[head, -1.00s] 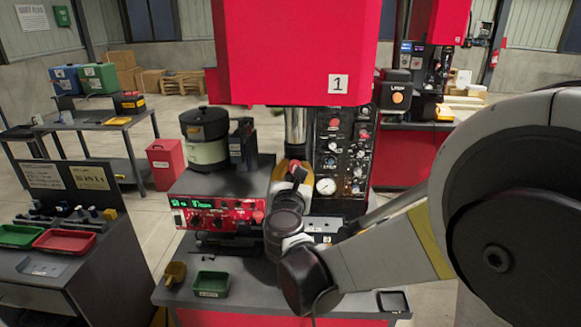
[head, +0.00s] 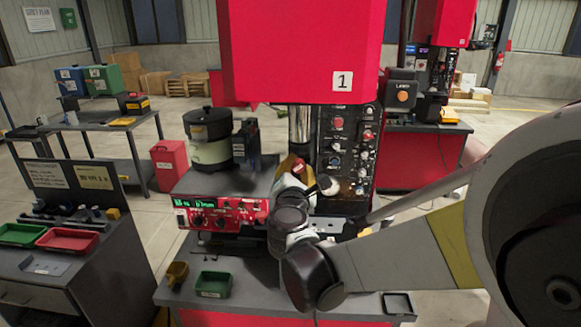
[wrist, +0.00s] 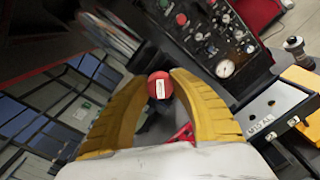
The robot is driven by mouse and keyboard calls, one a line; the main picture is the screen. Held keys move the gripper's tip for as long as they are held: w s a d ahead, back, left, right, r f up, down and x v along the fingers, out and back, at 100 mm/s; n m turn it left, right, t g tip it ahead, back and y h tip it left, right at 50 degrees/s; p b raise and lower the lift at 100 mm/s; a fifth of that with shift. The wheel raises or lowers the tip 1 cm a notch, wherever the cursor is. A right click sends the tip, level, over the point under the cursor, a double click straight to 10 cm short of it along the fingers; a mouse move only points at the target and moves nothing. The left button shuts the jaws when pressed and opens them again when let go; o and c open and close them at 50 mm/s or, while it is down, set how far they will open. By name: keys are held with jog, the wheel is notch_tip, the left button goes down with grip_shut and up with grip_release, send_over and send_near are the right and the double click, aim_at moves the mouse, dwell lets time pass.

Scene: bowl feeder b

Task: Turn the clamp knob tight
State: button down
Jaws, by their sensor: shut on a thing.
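The clamp knob (wrist: 160,86) is a round red knob with a white label on its face, in the middle of the wrist view. The yellow fingers of my gripper (wrist: 160,78) close around it, one on each side, and it sits between their tips. In the head view my gripper (head: 296,165) is in front of the metal column under the red machine head. There the knob is mostly hidden by my wrist, and its threads cannot be seen.
The red machine head (head: 305,50) marked 1 hangs above my gripper. A control panel (head: 350,140) stands close at right, and a feeder bowl (head: 209,140) on a red-fronted controller (head: 215,215) at left. A green tray (head: 213,284) lies on the bench front.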

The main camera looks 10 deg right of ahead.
jog(key=m, duration=0.4)
jog(key=shift+a+r+m+y+b, duration=0.1)
jog(key=shift+m+y+b, duration=0.25)
jog(key=shift+m, duration=1.55)
jog(key=c, duration=1.1)
grip_release()
jog(key=shift+o, duration=0.2)
jog(key=v, duration=1.2)
